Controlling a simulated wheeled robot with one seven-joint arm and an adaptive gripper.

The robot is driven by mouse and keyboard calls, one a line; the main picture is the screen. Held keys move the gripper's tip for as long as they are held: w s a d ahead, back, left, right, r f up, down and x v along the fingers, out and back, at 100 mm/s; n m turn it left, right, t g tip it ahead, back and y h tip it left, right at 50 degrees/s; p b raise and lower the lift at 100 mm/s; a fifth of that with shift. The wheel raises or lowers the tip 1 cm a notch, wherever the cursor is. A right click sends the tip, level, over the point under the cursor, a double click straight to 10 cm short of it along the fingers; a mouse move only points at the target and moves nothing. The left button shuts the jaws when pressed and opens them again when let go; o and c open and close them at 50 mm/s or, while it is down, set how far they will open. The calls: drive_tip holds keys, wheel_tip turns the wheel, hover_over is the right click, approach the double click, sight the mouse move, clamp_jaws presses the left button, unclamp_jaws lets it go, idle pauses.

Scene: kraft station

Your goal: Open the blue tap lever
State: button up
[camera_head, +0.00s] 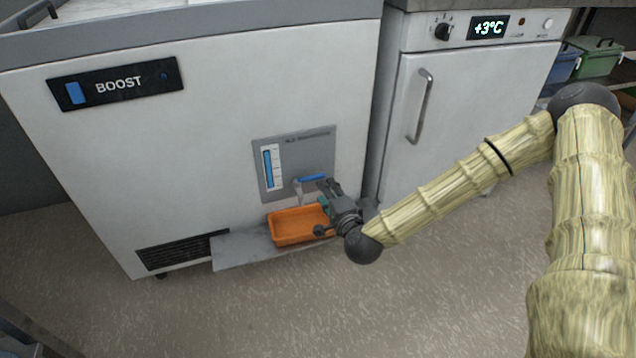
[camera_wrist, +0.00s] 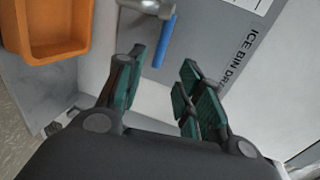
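The blue tap lever (camera_head: 312,178) is on a metal tap at the grey panel (camera_head: 290,150) low on the white cabinet front. In the wrist view the blue lever (camera_wrist: 165,42) lies ahead of my gripper, beside the silver tap body (camera_wrist: 148,6). My gripper (camera_head: 328,194) is just below and right of the lever in the head view. In the wrist view my gripper (camera_wrist: 160,85) has its green-padded fingers apart, with nothing between them. The lever appears just beyond the fingertips; I cannot tell whether they touch.
An orange tray (camera_head: 285,238) stands on a grey shelf (camera_head: 235,252) below the tap, close to my gripper. A white fridge (camera_head: 400,150) with a bar handle (camera_head: 421,106) stands at the right. The floor (camera_head: 290,310) in front is clear.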

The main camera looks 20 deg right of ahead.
sight(317, 178)
drive_tip(key=w+b, duration=0.1)
drive_tip(key=w, duration=0.1)
drive_tip(key=w+f, duration=0.1)
drive_tip(key=w, duration=0.2)
drive_tip(key=w+b, duration=0.1)
drive_tip(key=w, duration=0.2)
drive_tip(key=shift+w+a+f+b, duration=0.15)
drive_tip(key=shift+f+b, duration=0.2)
clamp_jaws()
